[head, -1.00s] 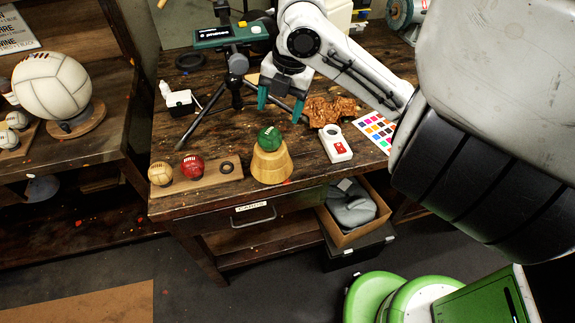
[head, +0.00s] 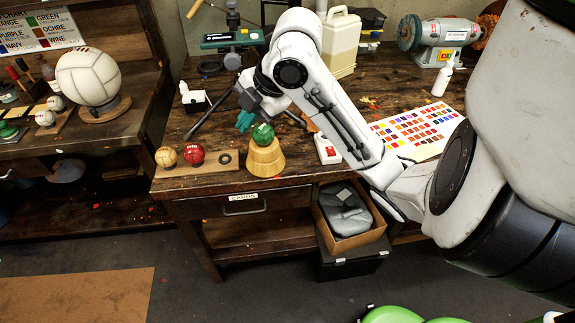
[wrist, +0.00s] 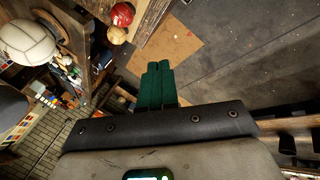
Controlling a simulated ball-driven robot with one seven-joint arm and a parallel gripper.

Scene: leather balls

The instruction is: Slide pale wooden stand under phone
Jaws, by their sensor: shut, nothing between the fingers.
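A pale wooden stand (head: 266,158), round and wider at its foot, is upright near the table's front edge. A green ball (head: 263,134) sits on top of it. My gripper (head: 243,124) has teal fingers, is shut and empty, and is left of the green ball, above the table. The shut fingers also show in the wrist view (wrist: 157,85). A flat teal device with a dark screen (head: 228,39) is on a tripod at the back; I cannot tell whether it is the phone. A white and red handheld device (head: 327,149) lies right of the stand, partly behind my arm.
A tan ball (head: 166,157) and a red ball (head: 194,154) sit on a wooden plank (head: 218,168) left of the stand. Tripod legs spread behind my gripper. A colour chart (head: 420,130), white jug (head: 341,43) and bench grinder (head: 440,40) are on the right.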

